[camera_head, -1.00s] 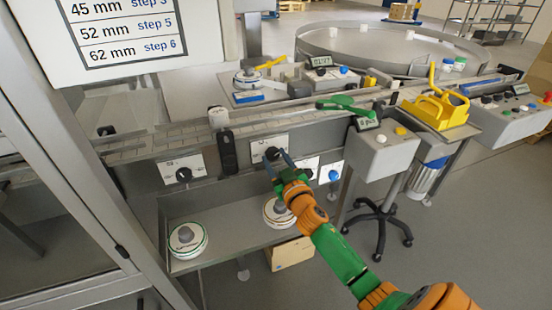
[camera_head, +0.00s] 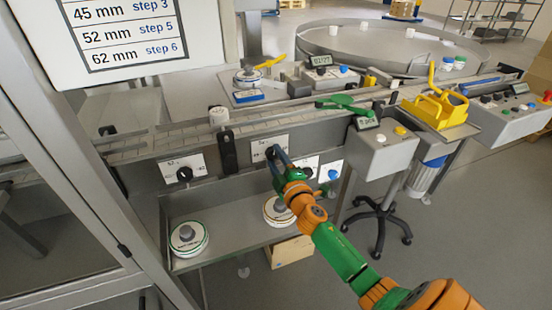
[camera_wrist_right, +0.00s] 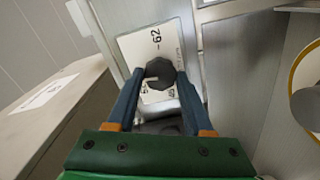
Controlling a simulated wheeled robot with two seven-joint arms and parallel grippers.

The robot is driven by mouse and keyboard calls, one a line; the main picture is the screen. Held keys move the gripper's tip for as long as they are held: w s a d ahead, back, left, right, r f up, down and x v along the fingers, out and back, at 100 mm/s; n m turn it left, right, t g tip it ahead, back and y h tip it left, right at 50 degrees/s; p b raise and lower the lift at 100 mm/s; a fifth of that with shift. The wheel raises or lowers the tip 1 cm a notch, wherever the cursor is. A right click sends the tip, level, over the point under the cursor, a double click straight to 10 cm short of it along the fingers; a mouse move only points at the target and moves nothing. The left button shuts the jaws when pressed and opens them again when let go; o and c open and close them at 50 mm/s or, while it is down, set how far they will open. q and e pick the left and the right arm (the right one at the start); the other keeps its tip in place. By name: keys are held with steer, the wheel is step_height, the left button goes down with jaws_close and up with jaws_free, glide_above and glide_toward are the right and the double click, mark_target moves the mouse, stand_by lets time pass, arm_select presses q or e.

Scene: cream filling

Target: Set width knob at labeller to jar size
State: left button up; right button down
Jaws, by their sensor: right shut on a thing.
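My right gripper (camera_head: 277,159) reaches from the lower right to the front panel of the conveyor and is shut on a black knob (camera_head: 271,153). In the right wrist view the faceted dark knob (camera_wrist_right: 160,71) sits between the two blue fingers, on a white scale plate (camera_wrist_right: 137,50) where "62" can be read. The fingers hide part of the plate, and the knob's exact setting cannot be read. A size sign (camera_head: 140,32) at the upper left lists 45 mm step 3, 52 mm step 5 and 62 mm step 6. My left gripper is out of view.
Another black knob (camera_head: 184,174) is on a plate to the left, and a blue knob (camera_head: 333,174) is to the right. Label reels (camera_head: 188,239) lie on the shelf below. A grey control box (camera_head: 382,150) stands close on the right. A metal frame post (camera_head: 75,150) is at left.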

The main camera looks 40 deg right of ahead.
steer(key=n, duration=0.4)
steer(key=shift+r+n, duration=0.15)
steer(key=shift+n, duration=0.55)
steer(key=shift+c, duration=1.5)
jaws_free()
steer(key=shift+w, duration=0.1)
steer(key=v, duration=0.7)
